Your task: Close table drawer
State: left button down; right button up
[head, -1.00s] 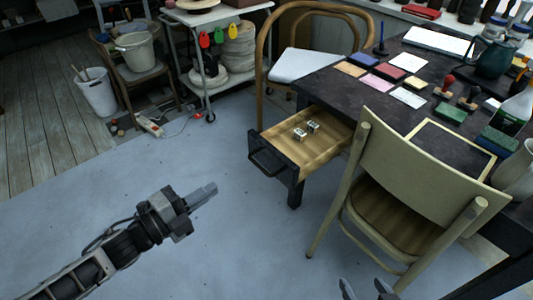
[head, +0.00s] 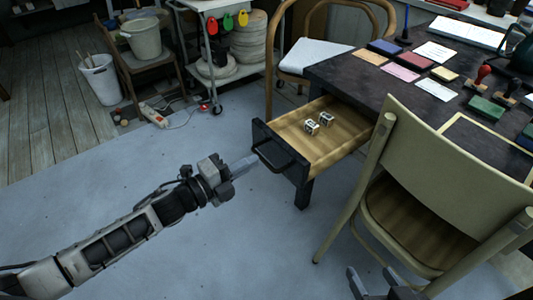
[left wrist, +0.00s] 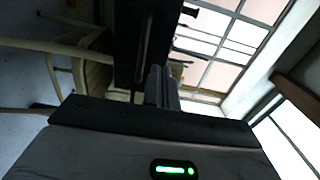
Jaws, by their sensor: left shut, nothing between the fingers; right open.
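The table drawer (head: 345,150) is pulled out from the dark table (head: 350,75). It has a dark front with a black handle (head: 272,157) and a light wooden inside, with two small printed blocks (head: 318,124) lying in it. My left gripper (head: 250,163) is shut and empty. Its fingertips are close to the drawer front by the handle; I cannot tell whether they touch. In the left wrist view the shut fingers (left wrist: 161,85) point towards a dark upright panel. My right gripper (head: 370,280) is open at the bottom edge of the head view, below the chair.
A cream chair (head: 430,150) stands right of the drawer, and a bentwood chair (head: 318,60) stands behind it. Cards, ink pads and stamps lie on the tabletop. A white cart (head: 215,60) stands at the back.

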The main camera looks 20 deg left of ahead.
aim_at(277, 148)
pick_arm(q)
jog(key=x, duration=0.5)
jog(key=shift+w+d, duration=0.15)
jog(key=shift+w, duration=0.05)
jog(key=shift+w, duration=0.1)
